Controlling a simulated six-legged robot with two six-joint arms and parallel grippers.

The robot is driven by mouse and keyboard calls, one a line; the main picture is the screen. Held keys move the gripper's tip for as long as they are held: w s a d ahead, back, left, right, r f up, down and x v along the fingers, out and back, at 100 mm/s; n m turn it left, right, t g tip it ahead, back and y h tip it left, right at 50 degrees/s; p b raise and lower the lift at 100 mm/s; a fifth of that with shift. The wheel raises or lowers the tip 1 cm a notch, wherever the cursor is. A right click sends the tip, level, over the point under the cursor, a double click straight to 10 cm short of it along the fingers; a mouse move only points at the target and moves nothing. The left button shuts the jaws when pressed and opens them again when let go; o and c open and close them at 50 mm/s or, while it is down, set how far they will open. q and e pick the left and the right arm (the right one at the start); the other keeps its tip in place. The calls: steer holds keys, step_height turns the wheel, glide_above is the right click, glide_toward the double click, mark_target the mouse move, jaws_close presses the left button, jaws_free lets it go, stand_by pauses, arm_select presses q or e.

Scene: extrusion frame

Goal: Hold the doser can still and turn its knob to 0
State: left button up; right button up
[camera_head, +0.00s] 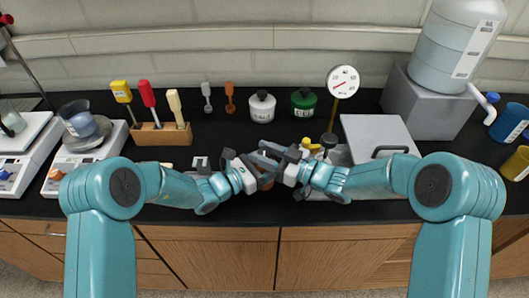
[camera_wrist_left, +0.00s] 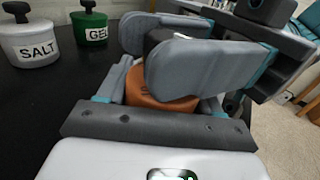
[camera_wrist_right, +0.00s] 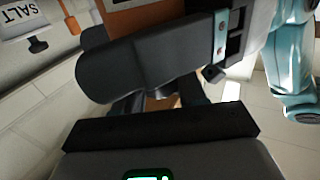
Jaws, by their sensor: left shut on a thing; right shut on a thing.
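The orange-brown doser can (camera_wrist_left: 152,90) is between the grey fingers of my left gripper (camera_wrist_left: 168,62) in the left wrist view. The fingers are shut on its sides and hide much of it. In the head view only a small brown part of the can (camera_head: 267,184) shows below my left gripper (camera_head: 263,164). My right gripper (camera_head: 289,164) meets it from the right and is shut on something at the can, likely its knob. The knob and its scale are hidden. In the right wrist view the can (camera_wrist_right: 130,20) shows at the top behind a dark finger.
A white SALT pot (camera_head: 262,108) and a green pot (camera_head: 303,103) stand behind the grippers. A dial thermometer (camera_head: 343,82) and a grey lidded box (camera_head: 375,136) are to the right. A wooden block (camera_head: 160,135) with several handled tools is at the left.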

steer(key=o, duration=1)
steer(key=v, duration=1.2)
arm_select(q)
steer(key=o, duration=1.2)
arm_select(e)
steer(key=shift+r, duration=0.1)
